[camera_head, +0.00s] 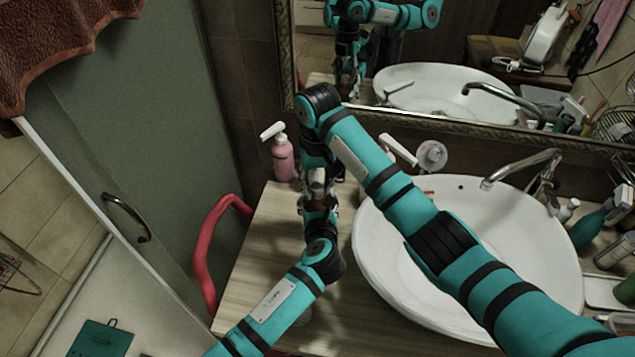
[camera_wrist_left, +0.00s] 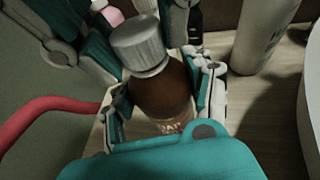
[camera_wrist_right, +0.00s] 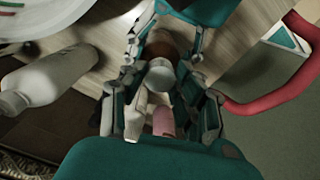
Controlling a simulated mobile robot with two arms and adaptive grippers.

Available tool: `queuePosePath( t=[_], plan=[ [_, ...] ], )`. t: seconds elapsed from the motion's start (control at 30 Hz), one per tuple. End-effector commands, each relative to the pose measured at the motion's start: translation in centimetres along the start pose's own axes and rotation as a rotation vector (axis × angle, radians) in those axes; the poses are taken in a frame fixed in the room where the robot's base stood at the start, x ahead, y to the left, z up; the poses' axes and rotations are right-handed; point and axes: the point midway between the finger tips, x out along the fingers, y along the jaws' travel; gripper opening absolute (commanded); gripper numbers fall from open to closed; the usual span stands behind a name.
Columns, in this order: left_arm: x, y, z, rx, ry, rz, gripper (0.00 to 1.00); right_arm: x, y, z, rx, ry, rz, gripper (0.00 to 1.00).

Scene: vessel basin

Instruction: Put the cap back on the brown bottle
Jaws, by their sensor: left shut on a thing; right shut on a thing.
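The brown bottle (camera_wrist_left: 162,95) stands upright between the fingers of my left gripper (camera_wrist_left: 165,100), which is shut on its body. The light grey ribbed cap (camera_wrist_left: 140,45) sits at the bottle's mouth, looking in line with the neck. My right gripper (camera_wrist_right: 165,90) is shut on the cap, which also shows in the right wrist view (camera_wrist_right: 158,76) with the brown bottle (camera_wrist_right: 160,46) beyond it. I cannot tell whether the cap is threaded on. In the head view both grippers meet over the counter, and my arms mostly hide bottle and cap.
A pink pump bottle (camera_head: 283,160) stands behind the grippers. A white bottle (camera_wrist_left: 265,35) stands beside the brown bottle. The white basin (camera_head: 520,240) with its tap (camera_head: 520,170) is to the right. A red curved tube (camera_head: 207,255) runs along the counter's (camera_head: 262,245) left edge.

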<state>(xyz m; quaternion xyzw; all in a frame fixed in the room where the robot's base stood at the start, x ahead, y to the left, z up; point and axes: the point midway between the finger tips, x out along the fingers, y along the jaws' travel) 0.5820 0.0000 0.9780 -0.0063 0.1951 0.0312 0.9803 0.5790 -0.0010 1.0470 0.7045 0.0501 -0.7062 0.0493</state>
Motion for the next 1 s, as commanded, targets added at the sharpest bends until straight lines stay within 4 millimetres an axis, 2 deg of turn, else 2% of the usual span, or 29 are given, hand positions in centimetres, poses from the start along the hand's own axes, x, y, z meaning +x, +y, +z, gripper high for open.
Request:
queuePosePath(
  t=[0.2,0.3,0.4,0.53,0.8,0.83,1.0],
  plan=[
    [0.01,0.05,-0.08,0.0,0.002,0.001,0.0,0.02,-0.36,0.07,0.674,-0.004,-0.008,0.21],
    [0.01,0.05,-0.08,0.001,0.002,0.001,0.0,0.04,-0.32,0.06,0.937,-0.005,-0.006,0.21],
    [0.01,0.04,-0.08,0.001,0.002,0.001,0.0,0.03,-0.26,0.02,1.117,-0.004,-0.005,0.21],
    [0.01,0.04,-0.09,0.001,0.002,0.001,0.0,0.06,-0.16,0.0,1.22,-0.002,-0.002,0.21],
    [0.01,0.03,-0.09,0.001,0.002,0.001,0.0,0.05,-0.1,-0.04,1.227,0.0,-0.002,0.21],
    [0.01,0.02,-0.09,0.001,0.002,0.0,0.0,0.04,-0.1,-0.04,1.227,0.0,-0.002,0.33],
    [0.0,0.01,-0.09,0.0,0.002,0.0,0.0,0.05,-0.1,-0.04,1.225,0.0,-0.002,0.53]
  ],
)
